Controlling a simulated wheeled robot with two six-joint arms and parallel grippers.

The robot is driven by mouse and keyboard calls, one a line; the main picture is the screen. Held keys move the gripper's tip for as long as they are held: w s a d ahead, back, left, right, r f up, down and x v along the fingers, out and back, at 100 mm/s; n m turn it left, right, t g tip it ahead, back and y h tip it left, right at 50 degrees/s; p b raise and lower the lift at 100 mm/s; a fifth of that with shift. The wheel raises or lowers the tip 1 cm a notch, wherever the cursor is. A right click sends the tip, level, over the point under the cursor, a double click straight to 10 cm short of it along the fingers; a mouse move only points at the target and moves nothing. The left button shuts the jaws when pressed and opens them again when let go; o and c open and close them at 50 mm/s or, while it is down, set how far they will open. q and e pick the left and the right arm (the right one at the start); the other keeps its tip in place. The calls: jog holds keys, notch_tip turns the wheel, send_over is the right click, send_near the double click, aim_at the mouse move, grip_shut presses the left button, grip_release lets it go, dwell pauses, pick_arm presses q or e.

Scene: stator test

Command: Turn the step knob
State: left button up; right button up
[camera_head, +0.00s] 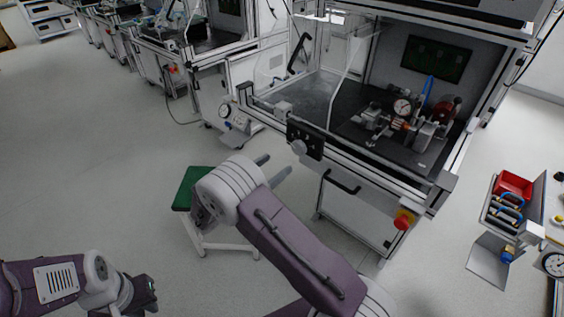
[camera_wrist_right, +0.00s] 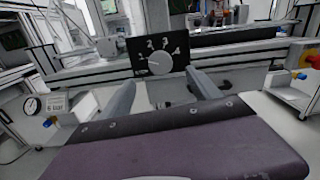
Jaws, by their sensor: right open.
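The step knob (camera_head: 299,147) is a round, light grey dial on a black plate (camera_head: 314,143) at the front rail of the test bench. In the right wrist view the knob (camera_wrist_right: 158,64) sits below white numerals, of which 2, 3 and 4 can be read; its exact setting is hard to tell. My right gripper (camera_head: 273,168) is open and empty. Its fingers point at the plate, apart from the knob; in the wrist view they lie to either side and below it (camera_wrist_right: 162,84). My left gripper (camera_head: 149,289) hangs low at the bottom left, far from the bench, its jaws unclear.
The bench holds a dark work surface (camera_head: 312,96) with a gauge (camera_head: 402,107) and fixtures. Below are a black handle (camera_head: 342,182) and a red-yellow emergency button (camera_head: 403,220). A green stool (camera_head: 190,188) stands behind my right arm. The floor at left is clear.

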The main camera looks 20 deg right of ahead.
aim_at(297, 150)
jog(key=x, duration=0.8)
jog(key=shift+w+d+b, duration=0.15)
jog(key=shift+d+b, duration=0.2)
jog(key=shift+d, duration=0.05)
jog(key=c, duration=1.4)
jog(key=shift+m, duration=0.3)
jog(key=m+b, duration=0.3)
jog(key=m, duration=0.1)
jog(key=shift+f, duration=0.15)
jog(key=shift+m+b, duration=1.7)
jog(key=shift+m, duration=0.4)
